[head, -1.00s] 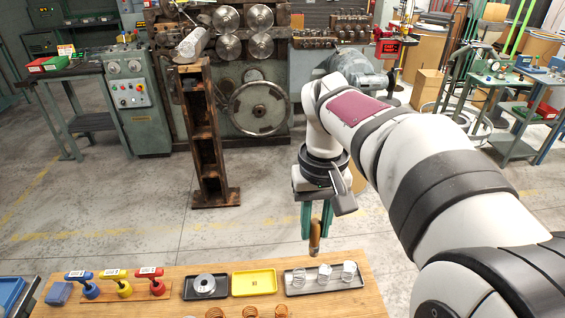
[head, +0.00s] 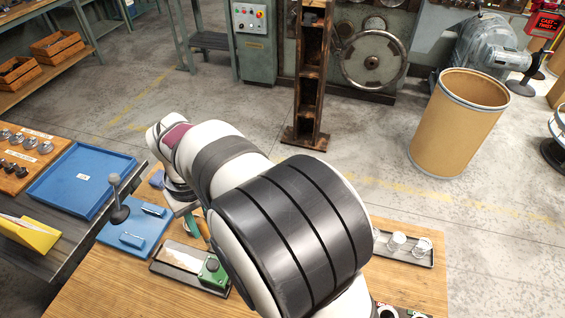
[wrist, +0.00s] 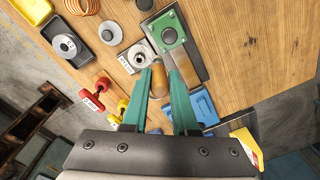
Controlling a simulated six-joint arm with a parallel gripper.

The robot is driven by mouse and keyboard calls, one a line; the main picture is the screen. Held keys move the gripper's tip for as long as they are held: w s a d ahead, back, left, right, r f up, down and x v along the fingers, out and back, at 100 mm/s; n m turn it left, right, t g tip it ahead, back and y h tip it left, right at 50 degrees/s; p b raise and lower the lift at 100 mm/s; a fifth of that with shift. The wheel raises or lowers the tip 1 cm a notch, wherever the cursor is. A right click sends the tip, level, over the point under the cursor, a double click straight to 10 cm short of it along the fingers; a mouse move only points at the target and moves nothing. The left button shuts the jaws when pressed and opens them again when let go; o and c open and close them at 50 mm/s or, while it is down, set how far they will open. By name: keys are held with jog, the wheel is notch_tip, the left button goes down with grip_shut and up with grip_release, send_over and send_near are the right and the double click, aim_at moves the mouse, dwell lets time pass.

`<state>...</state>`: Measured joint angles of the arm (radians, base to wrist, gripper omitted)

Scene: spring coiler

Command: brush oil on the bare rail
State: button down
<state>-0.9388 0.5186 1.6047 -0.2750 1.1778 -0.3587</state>
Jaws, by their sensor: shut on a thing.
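My gripper (wrist: 166,72) is shut on a brush with a wooden handle (wrist: 158,82), held between its two green fingers. In the head view the brush (head: 204,228) is partly hidden behind my arm; its bristles cannot be made out. A long dark base with a pale strip (head: 183,257) and a green block (head: 212,272) at its right end lies on the wooden table; it looks like the rail. In the wrist view the green block (wrist: 168,36) is beyond the fingertips. The fingers overlap the base in that picture; contact cannot be told.
A square metal piece (wrist: 139,56) and red (wrist: 91,92) and yellow handled tools stand close by. A black tray with coils (head: 405,250) is at right. A cardboard drum (head: 458,122) stands on the floor.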

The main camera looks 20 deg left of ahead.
jog(key=shift+n, duration=0.6)
jog(key=shift+s+a+f, duration=0.5)
jog(key=shift+s+f, duration=0.05)
jog(key=shift+f, duration=0.6)
jog(key=shift+s+a+f, duration=0.45)
jog(key=shift+s+f, duration=0.15)
jog(key=shift+f, duration=0.55)
jog(key=shift+s+a+f, duration=0.5)
jog(key=shift+s+f, duration=0.05)
jog(key=shift+f, duration=0.6)
jog(key=shift+f, duration=0.45)
jog(key=shift+s+a, duration=0.1)
jog(key=shift+a, duration=5.1)
jog(key=shift+d, duration=5.3)
jog(key=shift+a, duration=5.35)
